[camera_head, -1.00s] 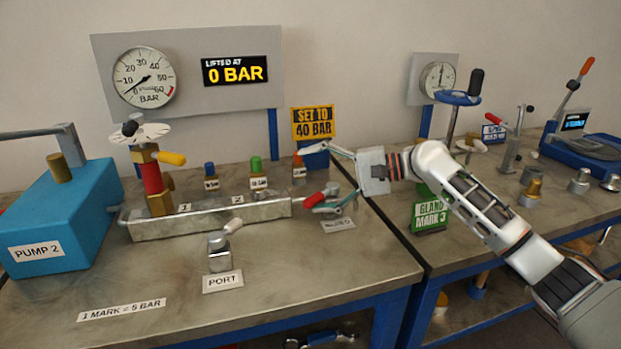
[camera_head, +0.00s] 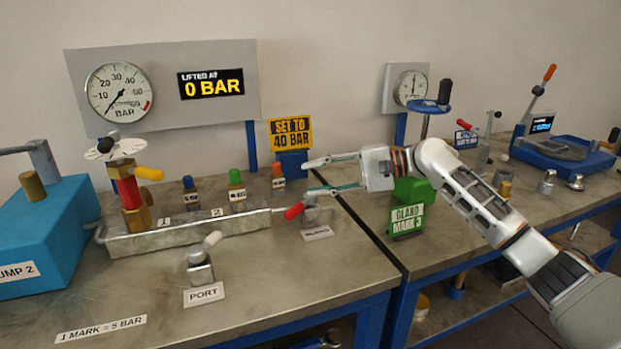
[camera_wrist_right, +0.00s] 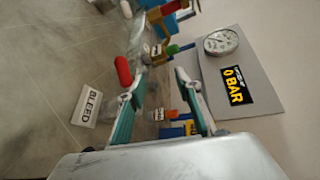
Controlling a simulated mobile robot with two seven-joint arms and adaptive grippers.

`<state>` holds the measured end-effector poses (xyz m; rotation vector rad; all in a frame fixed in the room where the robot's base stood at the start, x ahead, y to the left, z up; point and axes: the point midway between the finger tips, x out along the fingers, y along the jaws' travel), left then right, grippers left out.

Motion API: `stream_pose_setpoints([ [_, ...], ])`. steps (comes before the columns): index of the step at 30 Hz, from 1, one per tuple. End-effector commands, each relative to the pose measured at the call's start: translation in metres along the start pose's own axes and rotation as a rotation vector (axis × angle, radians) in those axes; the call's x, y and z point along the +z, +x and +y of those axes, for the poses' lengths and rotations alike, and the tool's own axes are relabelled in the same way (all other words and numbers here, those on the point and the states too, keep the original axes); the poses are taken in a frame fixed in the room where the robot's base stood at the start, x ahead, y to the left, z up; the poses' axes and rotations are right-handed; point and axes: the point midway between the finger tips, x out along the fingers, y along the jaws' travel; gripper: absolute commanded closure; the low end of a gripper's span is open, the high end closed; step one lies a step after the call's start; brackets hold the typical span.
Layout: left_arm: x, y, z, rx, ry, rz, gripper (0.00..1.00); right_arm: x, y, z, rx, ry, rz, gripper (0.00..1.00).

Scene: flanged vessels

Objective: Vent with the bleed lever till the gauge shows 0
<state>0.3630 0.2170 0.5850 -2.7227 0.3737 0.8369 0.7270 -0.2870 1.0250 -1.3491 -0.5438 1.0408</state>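The bleed lever's red handle (camera_head: 293,211) sits at the right end of the metal manifold block (camera_head: 190,232), above the BLEED label (camera_head: 317,233). My right gripper (camera_head: 309,178) is open and empty, just above and to the right of the handle, with its fingers pointing left. In the right wrist view the red handle (camera_wrist_right: 123,71) lies beside one fingertip, outside the gap; contact cannot be told. The round gauge (camera_head: 120,90) on the left panel has its needle pointing down-left, near the low end of the scale. My left gripper is not in view.
The display (camera_head: 211,84) reads LIFTED AT 0 BAR. A SET TO 40 BAR sign (camera_head: 290,134) stands behind my right gripper. A port valve (camera_head: 201,262) stands in front of the manifold. The blue pump (camera_head: 45,235) is at left, and a green GLAND sign (camera_head: 407,219) at right.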

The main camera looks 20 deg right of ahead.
Motion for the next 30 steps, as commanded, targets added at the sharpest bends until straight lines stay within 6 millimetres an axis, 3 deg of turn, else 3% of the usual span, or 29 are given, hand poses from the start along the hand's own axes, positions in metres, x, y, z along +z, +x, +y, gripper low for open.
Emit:
stream_pose_setpoints([
  [12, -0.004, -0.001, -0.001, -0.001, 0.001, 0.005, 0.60, -0.006, -0.021, 0.002, 0.004, -0.001, 0.000, 0.66],
  [22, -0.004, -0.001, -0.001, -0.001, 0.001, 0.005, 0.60, -0.006, -0.022, 0.003, 0.004, 0.001, -0.001, 0.66],
  [30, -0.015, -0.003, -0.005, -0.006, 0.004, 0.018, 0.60, -0.006, -0.022, 0.002, 0.003, 0.001, 0.000, 0.66],
])
